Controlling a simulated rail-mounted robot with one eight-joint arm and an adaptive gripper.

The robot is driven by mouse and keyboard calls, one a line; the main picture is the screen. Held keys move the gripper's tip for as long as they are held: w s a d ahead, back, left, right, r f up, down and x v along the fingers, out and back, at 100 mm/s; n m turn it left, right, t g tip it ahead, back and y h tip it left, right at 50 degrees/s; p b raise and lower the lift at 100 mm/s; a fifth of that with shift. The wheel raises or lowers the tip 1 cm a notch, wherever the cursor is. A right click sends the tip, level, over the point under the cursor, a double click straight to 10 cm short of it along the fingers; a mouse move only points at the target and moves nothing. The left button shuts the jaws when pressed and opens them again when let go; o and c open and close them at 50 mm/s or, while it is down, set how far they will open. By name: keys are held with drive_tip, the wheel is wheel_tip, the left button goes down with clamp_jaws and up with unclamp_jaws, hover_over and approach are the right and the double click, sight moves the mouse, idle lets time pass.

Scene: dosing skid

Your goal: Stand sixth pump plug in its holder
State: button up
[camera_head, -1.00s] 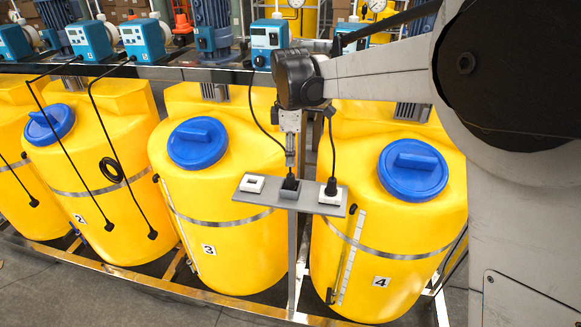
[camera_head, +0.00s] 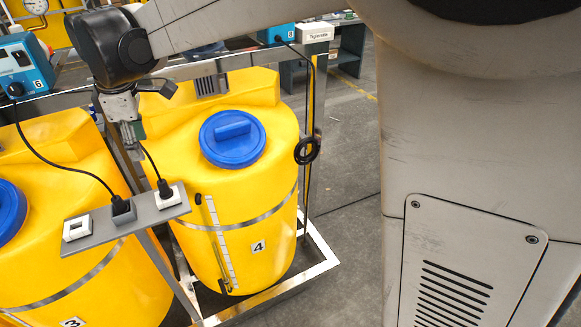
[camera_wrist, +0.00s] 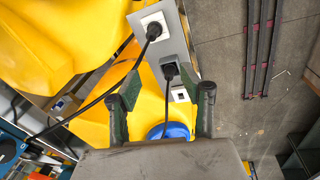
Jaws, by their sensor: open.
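The bracket plate (camera_head: 100,226) carries three sockets in a row. A black plug (camera_head: 121,205) stands upright in the grey middle holder; its cable runs up to the blue pump marked 6 (camera_head: 25,65) at the left. In the wrist view this plug (camera_wrist: 169,69) and its grey holder lie ahead of the fingers. My gripper (camera_wrist: 162,95) is open and empty, its two green fingers well apart, with the cable passing between them. In the head view my gripper (camera_head: 132,132) hangs above and behind the plate, apart from the plug; its fingertips are partly hidden.
A second black plug (camera_head: 165,188) stands in the white right socket. The white left socket (camera_head: 77,228) is empty. Yellow tanks with blue lids (camera_head: 232,138) stand close behind the plate. A coiled cable (camera_head: 307,149) hangs at the right.

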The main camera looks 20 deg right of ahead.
drive_tip(key=s+d+r+m+t, duration=0.15)
drive_tip(key=s+d+m, duration=0.3)
drive_tip(key=d, duration=0.45)
drive_tip(key=s+d+f+m+t, duration=0.2)
drive_tip(key=s+d+m, duration=0.4)
drive_tip(key=s+d, duration=0.3)
drive_tip(key=s+d+f+m+t, duration=0.2)
drive_tip(key=s+d+m, duration=0.4)
drive_tip(key=s+d, duration=0.4)
drive_tip(key=shift+s+d+f+h, duration=0.15)
drive_tip(key=shift+s+f+h, duration=0.25)
drive_tip(key=shift+f, duration=0.35)
drive_tip(key=shift+f, duration=0.1)
wheel_tip(320, 180, down, 6)
drive_tip(key=b, duration=0.5)
drive_tip(key=shift+b, duration=0.4)
drive_tip(key=shift+r, duration=0.2)
